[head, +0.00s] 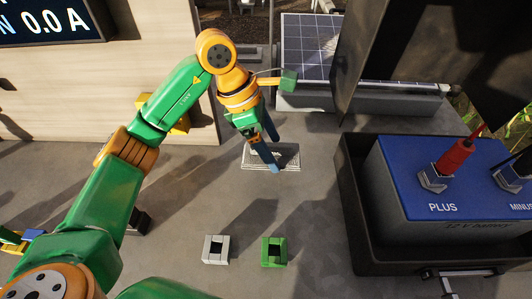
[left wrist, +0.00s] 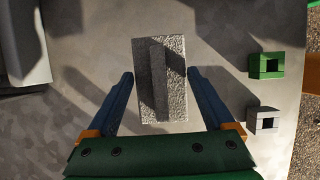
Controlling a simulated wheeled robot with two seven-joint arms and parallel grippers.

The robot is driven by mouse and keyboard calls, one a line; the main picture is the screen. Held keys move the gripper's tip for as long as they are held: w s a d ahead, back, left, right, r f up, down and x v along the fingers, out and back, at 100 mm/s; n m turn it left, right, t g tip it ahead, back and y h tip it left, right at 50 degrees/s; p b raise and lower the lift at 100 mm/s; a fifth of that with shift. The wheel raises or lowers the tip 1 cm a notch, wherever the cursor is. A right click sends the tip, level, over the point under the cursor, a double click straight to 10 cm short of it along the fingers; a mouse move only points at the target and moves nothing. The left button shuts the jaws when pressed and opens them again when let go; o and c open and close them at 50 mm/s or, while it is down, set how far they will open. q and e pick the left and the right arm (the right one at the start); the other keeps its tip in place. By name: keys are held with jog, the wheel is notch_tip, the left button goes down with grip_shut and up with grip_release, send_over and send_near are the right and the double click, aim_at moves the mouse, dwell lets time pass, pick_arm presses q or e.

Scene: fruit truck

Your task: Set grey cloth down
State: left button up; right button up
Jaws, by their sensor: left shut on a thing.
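The grey cloth (head: 285,155) is a light, folded rectangular pad at the grey surface below the solar panel in the head view. My left gripper (head: 270,152) points down at it, its blue fingers partly covering it. In the left wrist view the cloth (left wrist: 160,80) shows whole, with a raised strip along its middle. The fingertips of the left gripper (left wrist: 159,75) lie along its two long sides, shut on it. I cannot tell whether the cloth touches the surface beneath. My right gripper is not in view.
A grey square holder (head: 207,250) and a green one (head: 265,254) stand on the surface in front. A black tray (head: 358,225) with a blue battery (head: 400,195) stands right. A solar panel (head: 308,40) is behind. Bare surface lies between cloth and holders.

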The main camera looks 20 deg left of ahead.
pick_arm(q)
jog(key=f, duration=0.1)
jog(key=w+a+f, duration=0.1)
jog(key=f, duration=0.1)
jog(key=f+p, duration=0.1)
jog(key=f, duration=0.1)
jog(key=shift+w+a+f, duration=0.15)
jog(key=shift+w+a, duration=0.1)
jog(key=shift+f, duration=0.4)
jog(key=o, duration=1.1)
jog(key=shift+r, duration=0.15)
jog(key=v, duration=1.2)
jog(key=shift+s, duration=0.1)
